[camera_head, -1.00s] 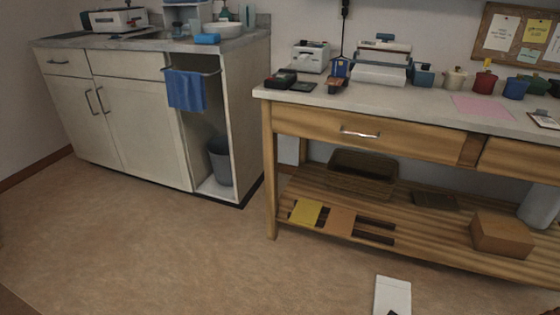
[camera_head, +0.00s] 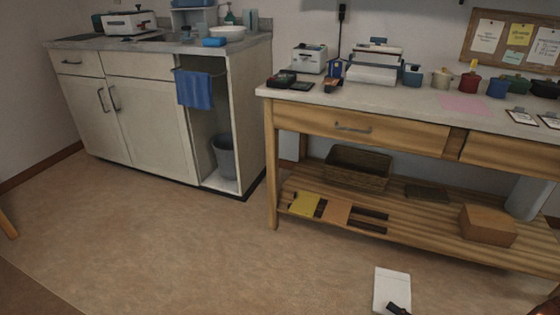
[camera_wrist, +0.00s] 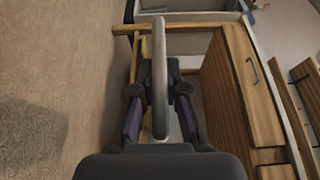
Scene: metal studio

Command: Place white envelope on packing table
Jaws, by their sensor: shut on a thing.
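The white envelope (camera_head: 392,287) is low in the head view, in front of the packing table and below its top. The dark tip of my gripper (camera_head: 398,308) shows at its lower end. In the wrist view the envelope (camera_wrist: 160,75) appears edge-on as a pale grey strip. My gripper (camera_wrist: 160,92) is shut on it, with a finger on each side. The packing table (camera_head: 395,101) is wooden with a pale top, a drawer front and a slatted lower shelf. The wrist view shows its wooden side and drawer to the right of the envelope.
A pink sheet (camera_head: 464,106) lies on the tabletop, with clipboards (camera_head: 522,117) to its right. Devices, pots and canisters line the back. The front strip of the top is mostly clear. The lower shelf holds a basket (camera_head: 357,167) and a cardboard box (camera_head: 488,225).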

